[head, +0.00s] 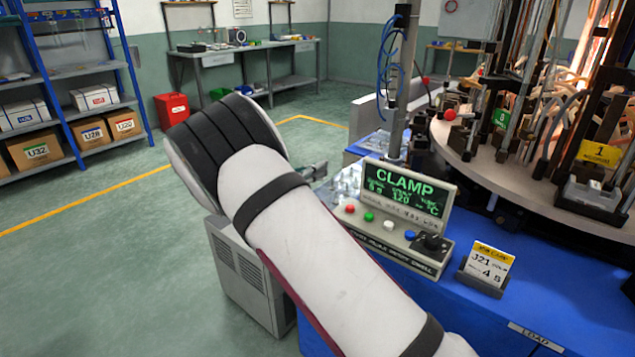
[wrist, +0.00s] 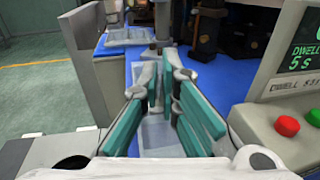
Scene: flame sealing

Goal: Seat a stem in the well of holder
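My gripper (wrist: 162,82) fills the middle of the wrist view. Its two teal-padded fingers stand apart with a gap between them, and I see nothing held there. In the head view only a small part of the gripper (head: 313,170) shows past my arm, left of the clamp console. Clear trays (wrist: 132,38) lie on the blue bench ahead of the fingers, and a pale clear panel or tray (wrist: 156,136) shows below them. I cannot make out a single stem. A dark holder (head: 592,197) stands on the round table by the yellow "1" sign; its well is not clear.
The console with the green CLAMP display (head: 408,190) stands just right of my gripper. A grey post (head: 400,80) rises behind it. The round table (head: 475,172) carries dark uprights and glowing heaters. A J21 card (head: 487,268) stands on the blue bench (head: 545,290).

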